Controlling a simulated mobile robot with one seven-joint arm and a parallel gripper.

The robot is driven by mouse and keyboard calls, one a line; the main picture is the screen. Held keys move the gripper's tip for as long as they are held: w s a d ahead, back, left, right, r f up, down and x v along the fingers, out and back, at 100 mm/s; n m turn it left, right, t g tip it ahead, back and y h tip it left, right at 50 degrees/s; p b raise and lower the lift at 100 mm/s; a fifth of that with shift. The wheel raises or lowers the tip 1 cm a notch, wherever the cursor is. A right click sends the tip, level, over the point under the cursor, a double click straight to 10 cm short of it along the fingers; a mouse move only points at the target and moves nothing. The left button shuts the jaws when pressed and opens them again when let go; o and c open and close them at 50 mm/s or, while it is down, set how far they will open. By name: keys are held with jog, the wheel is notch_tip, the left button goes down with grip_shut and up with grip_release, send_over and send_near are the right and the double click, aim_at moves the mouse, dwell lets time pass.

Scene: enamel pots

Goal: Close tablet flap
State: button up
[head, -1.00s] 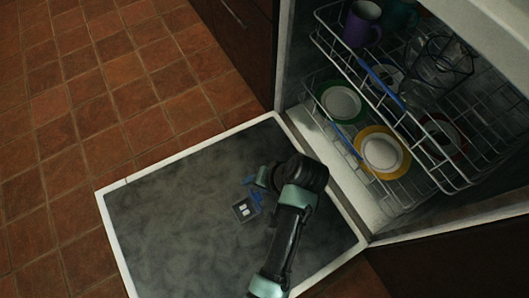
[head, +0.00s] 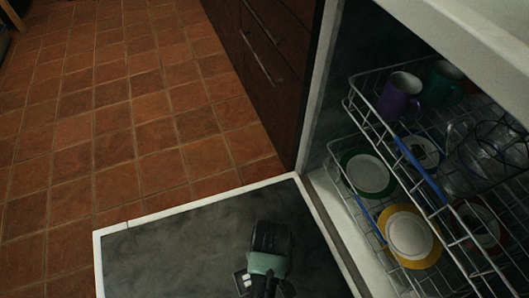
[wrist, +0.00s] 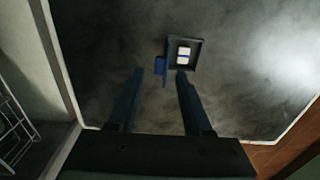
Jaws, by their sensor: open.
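The tablet compartment (wrist: 185,53) is a small dark square box on the inner face of the lowered dishwasher door (wrist: 110,60), with two white tablets showing in it. Its blue flap (wrist: 160,68) stands open at the compartment's left side in the wrist view. My gripper (wrist: 160,74) is open, with its two dark fingers spread and the flap appearing between their tips; I cannot tell whether they touch it. In the head view my arm's end covers part of the compartment (head: 241,282), and my fingers are not clearly visible.
The dishwasher's racks hold a purple mug (head: 400,97), a green-rimmed plate (head: 367,173) and a yellow-rimmed plate (head: 409,236). The lower rack (head: 352,205) is close to the door's inner edge. The tiled floor (head: 110,130) at left is clear.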

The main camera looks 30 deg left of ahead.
jog(key=shift+f+b, duration=0.75)
jog(key=shift+f, duration=0.95)
grip_shut()
